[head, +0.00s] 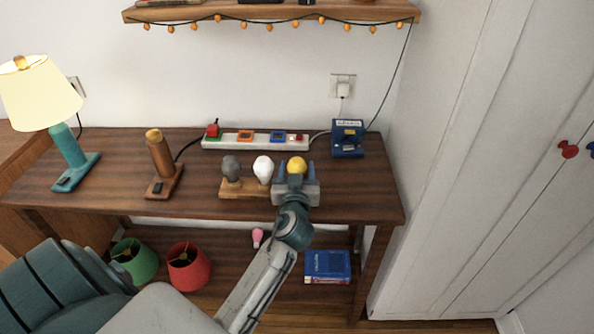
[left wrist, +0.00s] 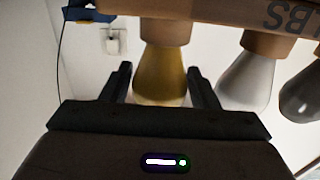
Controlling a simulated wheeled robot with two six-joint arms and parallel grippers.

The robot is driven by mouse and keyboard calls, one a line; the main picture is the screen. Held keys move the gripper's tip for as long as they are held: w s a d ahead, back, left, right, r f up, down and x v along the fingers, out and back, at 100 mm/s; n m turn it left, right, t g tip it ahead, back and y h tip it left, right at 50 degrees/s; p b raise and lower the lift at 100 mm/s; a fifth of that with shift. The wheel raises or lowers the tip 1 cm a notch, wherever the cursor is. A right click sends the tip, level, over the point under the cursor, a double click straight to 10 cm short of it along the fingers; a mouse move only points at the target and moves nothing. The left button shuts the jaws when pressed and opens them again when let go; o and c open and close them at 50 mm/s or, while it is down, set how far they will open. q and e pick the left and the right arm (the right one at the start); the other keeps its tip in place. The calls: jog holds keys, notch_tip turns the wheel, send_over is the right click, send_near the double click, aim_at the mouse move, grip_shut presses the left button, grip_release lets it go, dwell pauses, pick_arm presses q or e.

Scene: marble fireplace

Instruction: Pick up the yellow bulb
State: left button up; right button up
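The yellow bulb (head: 297,164) stands at the right end of a wooden bulb stand (head: 240,193) on the desk. A white bulb (head: 263,166) and a grey bulb (head: 231,166) stand to its left. My left gripper (head: 297,171) is at the yellow bulb, with one finger on either side. In the left wrist view, the yellow bulb (left wrist: 160,80) appears upside down between the open fingers of the left gripper (left wrist: 160,84), with gaps on both sides. The white bulb (left wrist: 246,82) is just outside the right-hand finger. My right gripper is not in view.
A power strip (head: 255,142) and a blue device (head: 347,138) lie behind the bulbs. A shadeless wooden lamp (head: 162,165) and a teal lamp (head: 66,145) stand left. The lower shelf holds lampshades, a pink bulb (head: 257,237) and a blue book (head: 327,265).

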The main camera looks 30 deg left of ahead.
pick_arm(q)
jog(key=c, duration=0.6)
jog(key=shift+r, duration=0.1)
